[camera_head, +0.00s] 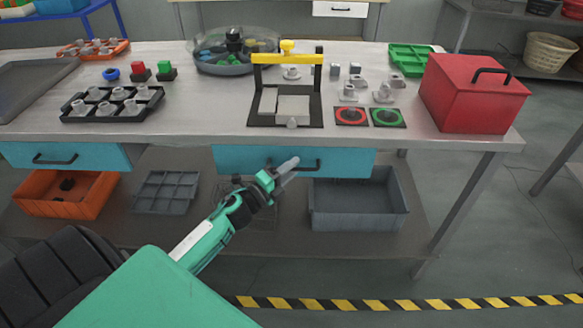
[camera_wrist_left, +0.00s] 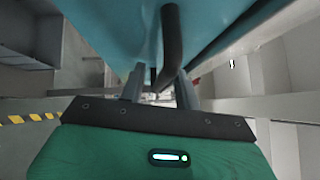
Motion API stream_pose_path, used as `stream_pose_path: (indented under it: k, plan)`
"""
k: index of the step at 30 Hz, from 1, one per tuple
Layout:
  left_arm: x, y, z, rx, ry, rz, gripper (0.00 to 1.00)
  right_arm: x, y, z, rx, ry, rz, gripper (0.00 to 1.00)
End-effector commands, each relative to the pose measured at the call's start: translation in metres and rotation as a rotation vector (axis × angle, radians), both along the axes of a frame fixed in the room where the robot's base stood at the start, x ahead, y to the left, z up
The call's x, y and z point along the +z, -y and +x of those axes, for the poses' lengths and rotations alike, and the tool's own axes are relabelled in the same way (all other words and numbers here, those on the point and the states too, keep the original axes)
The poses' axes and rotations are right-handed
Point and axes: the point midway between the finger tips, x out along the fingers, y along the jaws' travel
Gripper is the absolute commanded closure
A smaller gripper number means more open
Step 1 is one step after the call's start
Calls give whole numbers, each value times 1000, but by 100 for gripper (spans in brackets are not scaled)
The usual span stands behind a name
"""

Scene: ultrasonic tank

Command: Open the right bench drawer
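The right bench drawer has a blue front (camera_head: 346,163) under the bench top and looks shut or nearly so. Its dark bar handle (camera_head: 317,165) is partly hidden by my left gripper (camera_head: 294,166), which reaches it from the lower left. In the left wrist view the handle (camera_wrist_left: 171,40) runs between the two fingers of the left gripper (camera_wrist_left: 160,88). The fingers are apart, with gaps seen beside the bar, and do not look closed on it. The blue drawer front (camera_wrist_left: 115,30) is close to the fingers. My right gripper is not in view.
The bench top (camera_head: 210,118) carries a black press frame (camera_head: 256,105), a red box (camera_head: 470,95) and a black tray (camera_head: 75,117). Another blue drawer (camera_head: 95,156) is at the left. A grey bin (camera_head: 355,208) and an orange bin (camera_head: 75,205) stand on the lower shelf. Floor in front is clear.

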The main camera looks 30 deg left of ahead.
Motion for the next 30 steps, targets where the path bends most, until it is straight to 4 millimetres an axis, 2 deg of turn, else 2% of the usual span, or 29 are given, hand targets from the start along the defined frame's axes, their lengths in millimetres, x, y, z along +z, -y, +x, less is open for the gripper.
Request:
stream_pose_path:
  k: [11, 15, 16, 30]
  plan:
    - [0, 1, 4, 0, -1, 0, 69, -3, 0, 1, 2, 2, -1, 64]
    - [0, 1, 4, 0, 0, 0, 97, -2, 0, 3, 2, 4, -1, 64]
    - [0, 1, 4, 0, 0, 0, 100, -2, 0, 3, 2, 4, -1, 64]
    - [0, 4, -2, 0, -3, -2, 100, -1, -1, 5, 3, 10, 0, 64]
